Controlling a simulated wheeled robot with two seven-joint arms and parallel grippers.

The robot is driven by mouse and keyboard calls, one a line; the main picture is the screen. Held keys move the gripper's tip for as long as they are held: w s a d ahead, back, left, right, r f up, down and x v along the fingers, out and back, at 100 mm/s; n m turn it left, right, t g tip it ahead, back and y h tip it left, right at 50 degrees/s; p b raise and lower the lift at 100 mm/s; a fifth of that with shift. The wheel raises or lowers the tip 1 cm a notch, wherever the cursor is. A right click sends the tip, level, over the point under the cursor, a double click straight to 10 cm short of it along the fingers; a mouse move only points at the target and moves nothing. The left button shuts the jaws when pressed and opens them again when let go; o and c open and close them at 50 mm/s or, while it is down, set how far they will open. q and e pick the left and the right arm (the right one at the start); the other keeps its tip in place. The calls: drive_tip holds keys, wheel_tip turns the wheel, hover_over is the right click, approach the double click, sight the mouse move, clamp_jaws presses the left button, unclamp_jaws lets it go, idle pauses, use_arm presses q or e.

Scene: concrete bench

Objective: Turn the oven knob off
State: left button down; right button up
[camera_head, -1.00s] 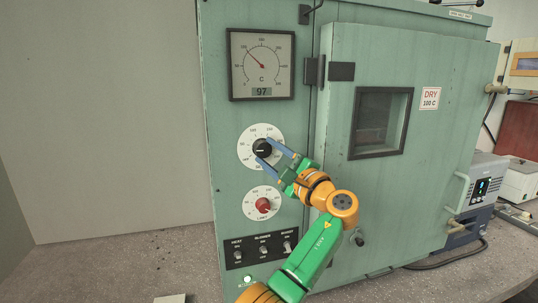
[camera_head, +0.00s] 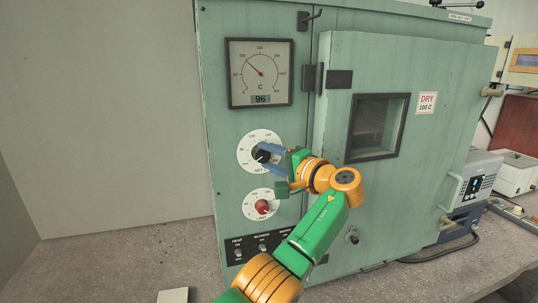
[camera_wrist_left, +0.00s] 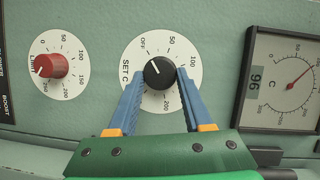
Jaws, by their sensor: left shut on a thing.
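The black oven knob (camera_head: 261,153) sits on a white SET C dial (camera_head: 246,143) on the green oven's front panel. My left gripper (camera_head: 265,152) is shut on this knob, its blue fingers on opposite sides of it. In the left wrist view the knob (camera_wrist_left: 158,73) sits between both fingertips (camera_wrist_left: 160,76). The knob's white mark points up and slightly left there, close to the OFF label. The fingers hide part of the dial. My right gripper is in neither view.
A red LIMIT knob (camera_head: 262,206) sits just below, close under my left gripper. A row of switches (camera_head: 263,247) is lower down. A gauge (camera_head: 260,73) reading 96 is above. The oven door (camera_head: 425,140) is shut at the right.

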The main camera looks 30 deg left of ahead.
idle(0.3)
use_arm(q)
drive_tip(key=shift+r, duration=0.1)
drive_tip(key=shift+c, duration=1.6)
unclamp_jaws()
drive_tip(key=shift+d+f, duration=0.2)
drive_tip(key=b+v, duration=0.3)
drive_tip(key=v, duration=0.3)
drive_tip(key=shift+d+r, duration=0.2)
drive_tip(key=shift+d, duration=0.15)
drive_tip(key=shift+s+a, duration=0.1)
drive_tip(key=shift+a, duration=0.05)
